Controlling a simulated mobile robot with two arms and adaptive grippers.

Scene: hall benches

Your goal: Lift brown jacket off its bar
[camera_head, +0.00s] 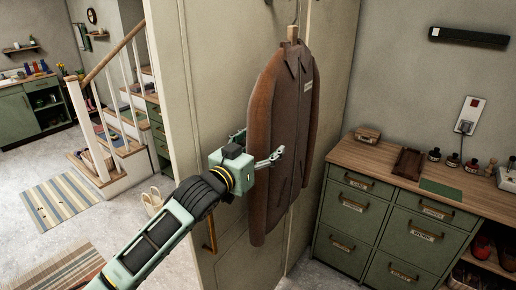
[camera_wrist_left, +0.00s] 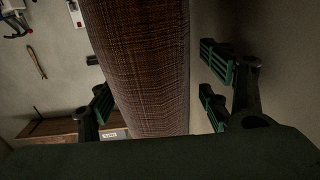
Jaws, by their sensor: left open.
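The brown jacket (camera_head: 292,115) hangs upright on a hanger with a wooden neck (camera_head: 293,34), in front of a pale panel. The hanger's thin hook runs up to the top edge of the head view; the bar itself does not show clearly. My left gripper (camera_head: 258,147) is open at the jacket's left sleeve, about halfway down. In the left wrist view, a brown woven part of the jacket (camera_wrist_left: 148,65) passes between the spread fingers of the gripper (camera_wrist_left: 158,90), with a gap visible on the right side. My right gripper is not in view.
A green drawer cabinet (camera_head: 372,222) with a wooden top stands to the right, with a brown tray (camera_head: 409,163) and small jars on it. The pale panel (camera_head: 205,75) is close behind my gripper. Stairs (camera_head: 118,130) and open floor lie to the left.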

